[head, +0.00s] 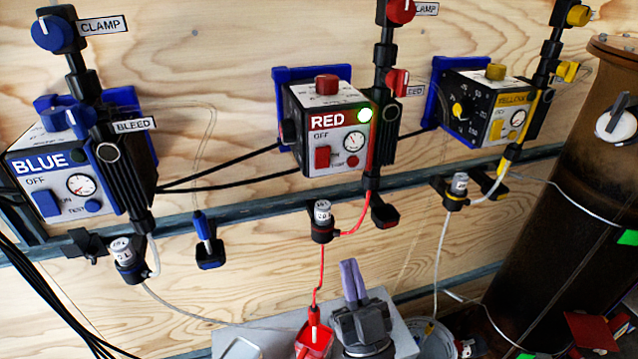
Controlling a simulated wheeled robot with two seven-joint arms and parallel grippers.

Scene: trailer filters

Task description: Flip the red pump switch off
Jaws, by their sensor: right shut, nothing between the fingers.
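The red pump (310,128) is mounted in the middle of the plywood wall, with the label RED on its front. Its red rocker switch (323,157) sits on the lower left of the front, between the OFF and ON marks. The green light at its upper right corner is lit, and a gauge (354,142) sits beside the switch. My right gripper (350,268) comes up from the bottom, below the red pump and apart from it. Its fingers are shut and empty. My left gripper is not in view.
The blue pump (72,180) is at the left and the yellow pump (490,110) at the right. A red tube runs from the red pump down to a red-capped container (313,338). A rusty cylinder (560,190) stands at the far right. The space between gripper and red pump holds a small vial (322,212).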

